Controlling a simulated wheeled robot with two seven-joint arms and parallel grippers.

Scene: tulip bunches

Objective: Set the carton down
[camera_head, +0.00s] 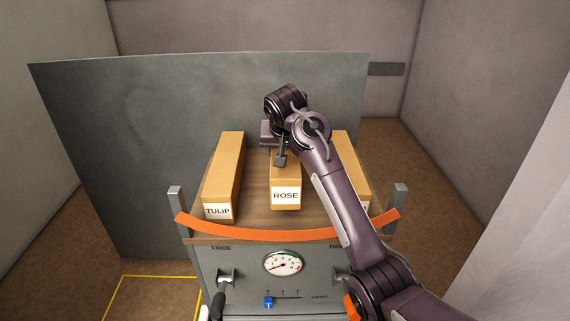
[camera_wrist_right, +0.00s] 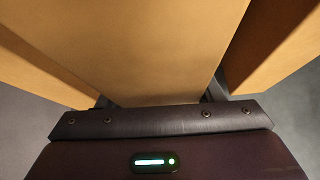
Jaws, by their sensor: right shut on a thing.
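A long tan carton with a white ROSE label (camera_head: 286,196) is in the middle of the wooden deck (camera_head: 256,218) in the head view. My right gripper (camera_head: 281,158) reaches over it from above and is shut on it. In the right wrist view the same carton (camera_wrist_right: 150,45) fills the middle, between the two fingers (camera_wrist_right: 158,98). Its front end sits a little farther back than the TULIP carton's. I cannot tell whether its underside touches the deck. My left gripper is not in view.
The TULIP carton (camera_head: 222,180) lies on the left of the deck, apart from ROSE. Another carton (camera_head: 351,172) lies on the right, partly hidden by my right arm. A curved orange bar (camera_head: 290,234) runs along the front between two grey posts. A grey panel (camera_head: 150,150) stands behind.

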